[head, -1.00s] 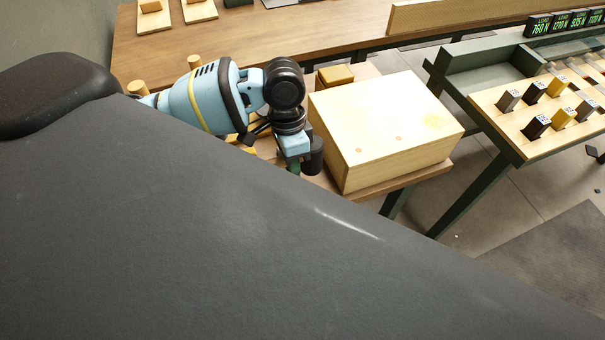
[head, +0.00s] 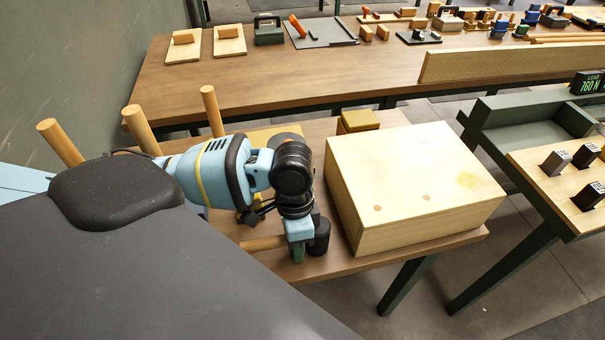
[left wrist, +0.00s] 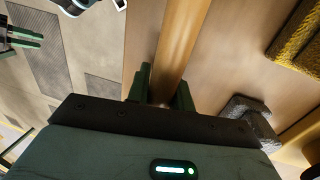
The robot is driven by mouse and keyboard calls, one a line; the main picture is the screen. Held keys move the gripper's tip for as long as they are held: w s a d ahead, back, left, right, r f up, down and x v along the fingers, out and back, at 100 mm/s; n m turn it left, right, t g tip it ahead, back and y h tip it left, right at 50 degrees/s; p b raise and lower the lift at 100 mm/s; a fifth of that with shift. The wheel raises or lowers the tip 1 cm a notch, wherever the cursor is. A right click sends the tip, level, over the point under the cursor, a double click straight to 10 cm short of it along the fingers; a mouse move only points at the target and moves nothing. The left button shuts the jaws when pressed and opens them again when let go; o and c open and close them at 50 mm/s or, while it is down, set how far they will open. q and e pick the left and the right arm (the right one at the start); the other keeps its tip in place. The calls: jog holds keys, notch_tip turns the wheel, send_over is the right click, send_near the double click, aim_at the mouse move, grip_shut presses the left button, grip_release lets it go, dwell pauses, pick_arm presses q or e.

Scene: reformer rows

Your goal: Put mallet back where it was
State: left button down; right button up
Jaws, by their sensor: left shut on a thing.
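In the head view my left gripper (head: 298,256) is low over the front of the near wooden table, left of the pale wooden box. It is shut on a wooden handle (head: 262,243), which I take for the mallet's. In the left wrist view the handle (left wrist: 182,40) runs upward from between the green fingers (left wrist: 161,88). A black cylinder (head: 319,236) beside the gripper looks like the mallet's head; its join to the handle is hidden. I cannot tell whether the mallet touches the table.
The pale wooden box (head: 410,185) takes up the near table's right side. Upright wooden pegs (head: 212,112) stand at the left. A dark grey lump (left wrist: 248,112) shows in the left wrist view. A long bench (head: 330,72) stands behind.

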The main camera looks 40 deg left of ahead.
pick_arm(q)
jog(key=shift+r, duration=0.15)
jog(key=shift+w, duration=0.1)
jog(key=c, duration=1.7)
grip_release()
jog(key=shift+f, duration=0.2)
jog(key=o, duration=0.5)
jog(key=shift+c, duration=0.2)
jog(key=shift+r, duration=0.1)
jog(key=p+v, duration=0.6)
jog(key=v, duration=0.6)
jog(key=shift+p, duration=0.3)
pick_arm(e)
jog(key=w+d+r+t, duration=0.1)
jog(key=w+r+t, duration=0.1)
jog(key=w+r, duration=0.4)
notch_tip(320, 180, up, 2)
jog(key=shift+w+r, duration=0.25)
jog(key=shift+w, duration=0.05)
